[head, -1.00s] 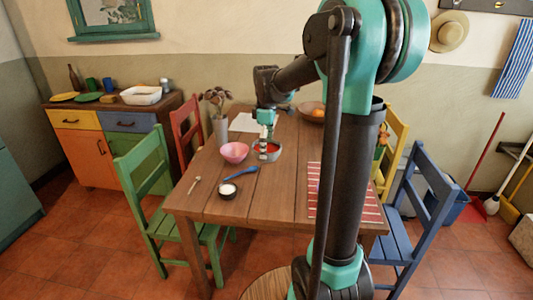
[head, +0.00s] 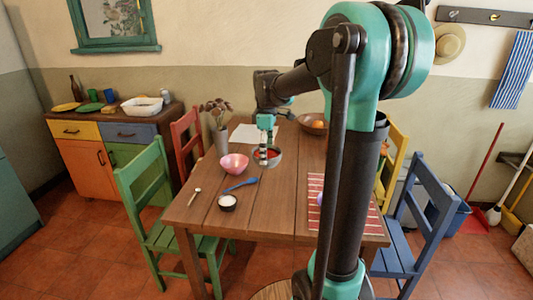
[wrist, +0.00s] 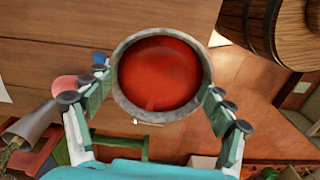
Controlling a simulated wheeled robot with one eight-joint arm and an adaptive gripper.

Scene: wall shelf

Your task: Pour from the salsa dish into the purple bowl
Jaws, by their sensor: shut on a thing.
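The salsa dish, a round grey dish (head: 281,156) with red salsa in it, is on or just above the far middle of the table. In the wrist view the dish (wrist: 124,97) sits between my two fingers, its salsa level inside the rim. My gripper (head: 265,150) is shut on the dish from its near sides; I cannot tell whether the dish clears the table. A small purple patch (head: 320,199) beside my arm may be the purple bowl; my arm hides most of it. A pink bowl (head: 234,163) stands just left of the dish.
A blue spoon (head: 241,184), a small black bowl with white contents (head: 228,203) and a small light spoon (head: 194,197) lie on the near left. A vase (head: 220,140) and a fruit bowl (head: 312,124) stand behind. A red striped mat (head: 368,225) covers the right. Chairs surround the table.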

